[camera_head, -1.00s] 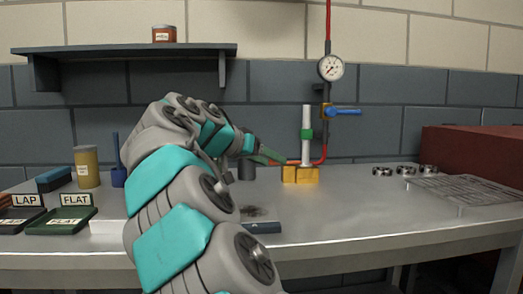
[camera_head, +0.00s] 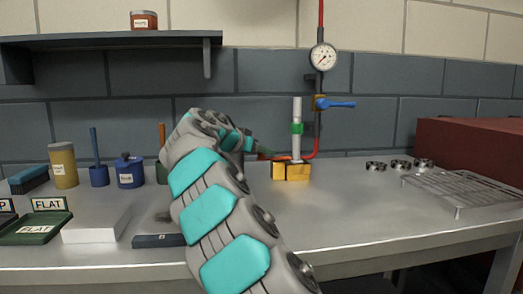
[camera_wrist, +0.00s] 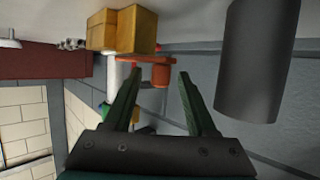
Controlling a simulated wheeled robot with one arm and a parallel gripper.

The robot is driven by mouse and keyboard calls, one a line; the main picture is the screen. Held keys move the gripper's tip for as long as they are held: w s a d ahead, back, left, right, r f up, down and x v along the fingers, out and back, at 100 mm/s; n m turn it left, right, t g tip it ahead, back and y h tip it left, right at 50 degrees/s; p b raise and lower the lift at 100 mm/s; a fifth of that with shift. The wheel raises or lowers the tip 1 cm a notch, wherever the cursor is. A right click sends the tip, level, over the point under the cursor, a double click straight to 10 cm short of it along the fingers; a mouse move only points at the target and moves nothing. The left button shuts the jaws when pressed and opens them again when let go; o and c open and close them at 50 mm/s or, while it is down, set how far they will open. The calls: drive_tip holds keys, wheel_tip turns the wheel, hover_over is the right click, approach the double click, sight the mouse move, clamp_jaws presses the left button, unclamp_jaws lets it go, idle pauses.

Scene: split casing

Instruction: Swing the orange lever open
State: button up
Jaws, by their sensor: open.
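The orange lever (camera_wrist: 160,74) shows in the wrist view beside a white post and a yellow block (camera_wrist: 122,30). My gripper (camera_wrist: 159,72) is open, with its two dark green fingers reaching towards the lever. The lever's end appears between the fingertips, and I cannot tell whether either finger touches it. In the head view, the yellow block (camera_head: 291,172) sits on the bench with the white post (camera_head: 297,115) and its green collar above it. A small orange-red part of the lever (camera_head: 274,157) shows left of the post. My arm hides most of the gripper there.
A dark cylinder (camera_wrist: 258,60) stands close to the right finger in the wrist view. A red pipe with a gauge (camera_head: 323,57) and blue valve handle (camera_head: 336,103) rises behind the post. A wire rack (camera_head: 465,188) lies right. The bench front right of my arm is clear.

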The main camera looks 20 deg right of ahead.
drive_tip(key=shift+w+d+f, duration=0.1)
drive_tip(key=shift+d, duration=0.1)
clamp_jaws()
idle(0.3)
